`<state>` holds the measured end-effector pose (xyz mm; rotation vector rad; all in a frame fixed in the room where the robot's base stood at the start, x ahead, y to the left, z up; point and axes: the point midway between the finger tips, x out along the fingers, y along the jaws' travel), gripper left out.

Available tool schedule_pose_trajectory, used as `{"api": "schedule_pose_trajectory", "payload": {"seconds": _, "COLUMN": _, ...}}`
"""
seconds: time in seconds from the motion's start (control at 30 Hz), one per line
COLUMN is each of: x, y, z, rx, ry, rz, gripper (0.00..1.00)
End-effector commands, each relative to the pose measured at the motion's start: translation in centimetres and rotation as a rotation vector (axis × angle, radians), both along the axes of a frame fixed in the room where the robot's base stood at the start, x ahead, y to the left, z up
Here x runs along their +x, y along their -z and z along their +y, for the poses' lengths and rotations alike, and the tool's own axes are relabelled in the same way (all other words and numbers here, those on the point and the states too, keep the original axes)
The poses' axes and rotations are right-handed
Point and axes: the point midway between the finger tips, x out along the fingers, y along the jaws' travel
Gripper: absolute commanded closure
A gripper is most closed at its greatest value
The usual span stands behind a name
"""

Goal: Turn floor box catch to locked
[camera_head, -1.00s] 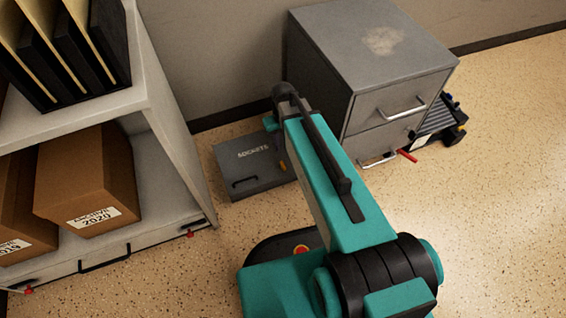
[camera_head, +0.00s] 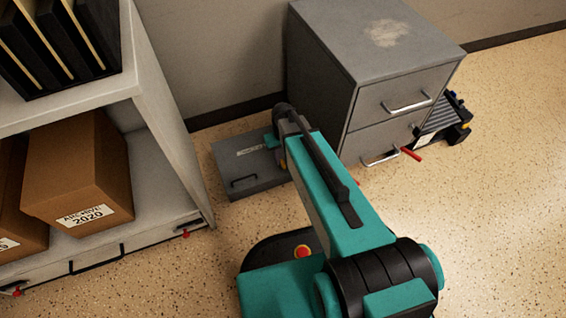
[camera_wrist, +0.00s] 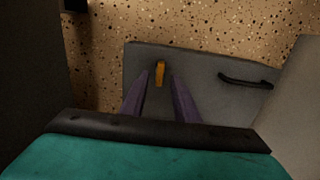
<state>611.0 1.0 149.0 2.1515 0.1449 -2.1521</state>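The grey floor box (camera_head: 262,174) lies on the floor between the shelf and the cabinet, its white lettering partly covered by my arm. Its lid fills the middle of the wrist view (camera_wrist: 205,88). The floor box catch (camera_wrist: 160,73) is a small orange-yellow tab near the lid's far edge, pointing roughly up and down in the wrist view. My gripper (camera_wrist: 160,78) is open, its two purple fingers on either side of the catch in the picture. A gap shows on both sides; how high the fingertips are above the lid I cannot tell. The fingers are hidden in the head view.
A black handle (camera_wrist: 245,81) lies on the lid right of the catch. A grey cabinet (camera_head: 375,70) with two drawers stands close to my arm at right. A shelf (camera_head: 160,110) with boxes stands at left. Open floor (camera_head: 490,200) lies at right.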

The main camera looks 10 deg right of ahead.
Motion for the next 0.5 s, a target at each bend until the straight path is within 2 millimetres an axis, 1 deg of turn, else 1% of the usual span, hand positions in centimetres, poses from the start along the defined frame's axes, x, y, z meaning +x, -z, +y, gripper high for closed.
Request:
{"api": "schedule_pose_trajectory", "payload": {"seconds": 0.03, "x": 0.1, "y": 1.0, "z": 0.0, "rx": 0.000, "ry": 0.000, "rz": 0.000, "gripper": 0.72}}
{"api": "schedule_pose_trajectory", "payload": {"seconds": 0.2, "x": 0.0, "y": 2.3, "z": 0.0, "rx": 0.000, "ry": 0.000, "rz": 0.000, "gripper": 0.72}}
{"api": "schedule_pose_trajectory", "payload": {"seconds": 0.5, "x": 0.0, "y": 2.6, "z": 0.0, "rx": 0.000, "ry": 0.000, "rz": 0.000, "gripper": 0.72}}
